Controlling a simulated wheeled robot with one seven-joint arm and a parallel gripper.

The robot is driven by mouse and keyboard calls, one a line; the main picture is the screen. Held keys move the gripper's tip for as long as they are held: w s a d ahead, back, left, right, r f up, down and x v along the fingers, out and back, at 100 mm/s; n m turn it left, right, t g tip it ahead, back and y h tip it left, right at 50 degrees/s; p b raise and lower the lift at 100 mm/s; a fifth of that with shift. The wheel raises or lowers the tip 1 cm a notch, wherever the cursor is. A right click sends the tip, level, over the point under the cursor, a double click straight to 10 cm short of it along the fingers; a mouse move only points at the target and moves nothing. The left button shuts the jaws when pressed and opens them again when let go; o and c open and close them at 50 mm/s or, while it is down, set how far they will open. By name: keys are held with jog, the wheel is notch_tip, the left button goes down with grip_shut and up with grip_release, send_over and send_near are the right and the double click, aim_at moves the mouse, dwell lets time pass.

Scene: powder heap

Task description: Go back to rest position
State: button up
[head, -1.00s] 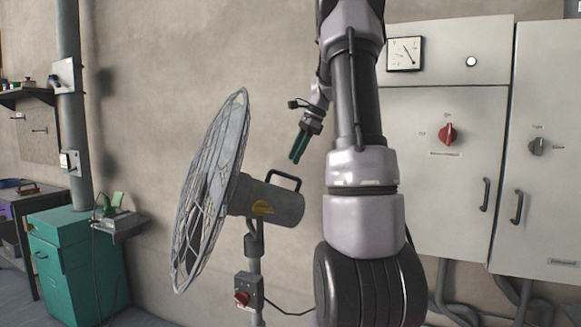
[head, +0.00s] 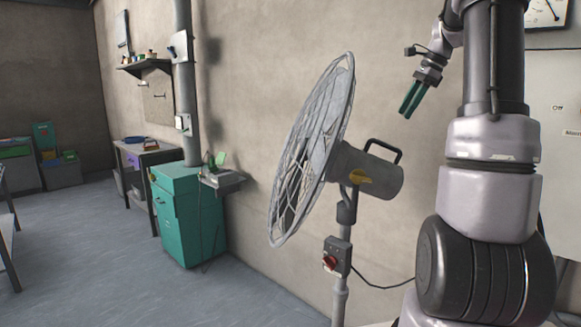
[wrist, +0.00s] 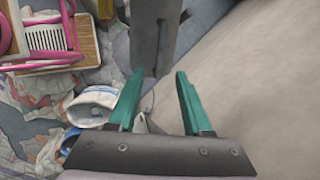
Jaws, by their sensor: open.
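My gripper (head: 411,99) is raised in front of the beige wall, above and to the right of the fan's motor housing, pointing down. Its teal fingers show in the wrist view (wrist: 158,100) spread apart with nothing between them. My arm stands on the right side of the head view, folded upward.
A grey pedestal fan (head: 318,150) stands close to the left of my arm, with a switch box (head: 337,257) on its pole. A teal cabinet (head: 185,215) stands by the wall at left. Floor (head: 130,290) is clear at left. The wrist view shows clutter, including a white-and-blue roll (wrist: 92,105).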

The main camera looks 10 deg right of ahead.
jog(key=s+a+r+n, duration=0.2)
jog(key=s+a+n, duration=0.25)
jog(key=a, duration=0.35)
jog(key=s+a+f+n+t+h, duration=0.1)
jog(key=s+a+f+n+t, duration=0.1)
jog(key=s+a+n, duration=0.3)
jog(key=s+a+f+n+t+h, duration=0.1)
jog(key=s+a+n, duration=0.5)
jog(key=s, duration=0.8)
jog(key=a+f+t, duration=0.1)
jog(key=a+f, duration=0.1)
jog(key=a, duration=0.1)
jog(key=shift+a, duration=0.3)
jog(key=shift+s, duration=0.1)
